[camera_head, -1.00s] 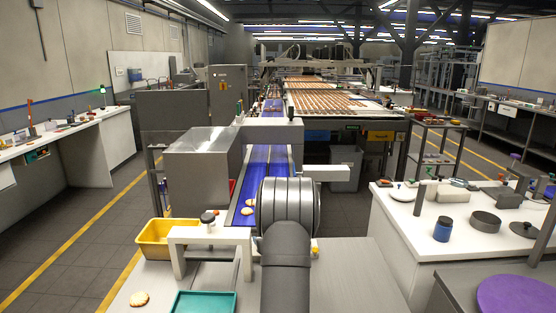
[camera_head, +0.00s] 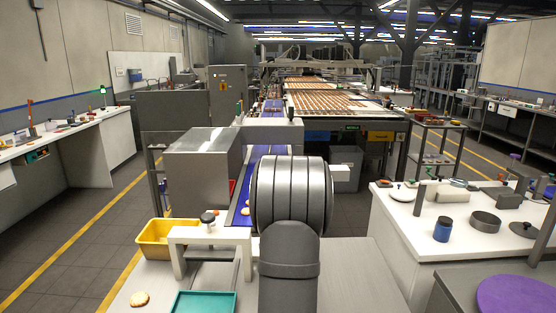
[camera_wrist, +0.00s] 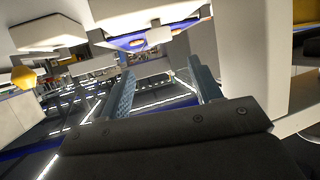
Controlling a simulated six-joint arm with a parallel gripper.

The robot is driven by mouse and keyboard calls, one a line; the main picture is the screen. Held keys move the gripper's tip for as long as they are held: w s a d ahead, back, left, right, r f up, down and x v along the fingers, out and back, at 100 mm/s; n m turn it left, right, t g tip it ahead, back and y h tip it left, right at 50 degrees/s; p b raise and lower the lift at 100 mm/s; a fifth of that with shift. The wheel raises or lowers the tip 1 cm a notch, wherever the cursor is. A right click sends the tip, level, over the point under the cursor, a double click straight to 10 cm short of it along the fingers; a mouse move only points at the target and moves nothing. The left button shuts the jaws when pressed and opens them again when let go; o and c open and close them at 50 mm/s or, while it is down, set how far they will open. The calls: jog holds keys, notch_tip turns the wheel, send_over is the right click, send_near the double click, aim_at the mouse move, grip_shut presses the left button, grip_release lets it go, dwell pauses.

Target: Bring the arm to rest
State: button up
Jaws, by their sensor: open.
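In the head view, my arm rises from the bottom middle and its large grey joint hides part of the blue conveyor belt (camera_head: 239,209). My gripper is hidden in that view. In the wrist view, my gripper (camera_wrist: 161,88) shows two blue-grey textured fingers set well apart, with nothing between them. It is open and empty, and the floor with bright reflections shows beyond the fingers.
A teal tray (camera_head: 203,302) and a biscuit (camera_head: 139,299) are on the front bench (camera_head: 350,280). A yellow bin (camera_head: 158,250) stands beside a white stand (camera_head: 203,235). A white counter (camera_head: 400,215) with pots and a blue jar (camera_head: 443,230) is at the right.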

jog(key=shift+m+g+h, duration=0.4)
jog(key=shift+m+h, duration=0.3)
jog(key=shift+m, duration=0.2)
jog(key=shift+s+d+r, duration=0.35)
jog(key=shift+s+d, duration=0.15)
jog(key=shift+d, duration=0.15)
jog(key=shift+s+d+r, duration=0.35)
jog(key=shift+s+d, duration=0.15)
jog(key=shift+d, duration=0.15)
jog(key=shift+s+d+r, duration=0.35)
jog(key=shift+s+d, duration=0.15)
jog(key=shift+d, duration=0.15)
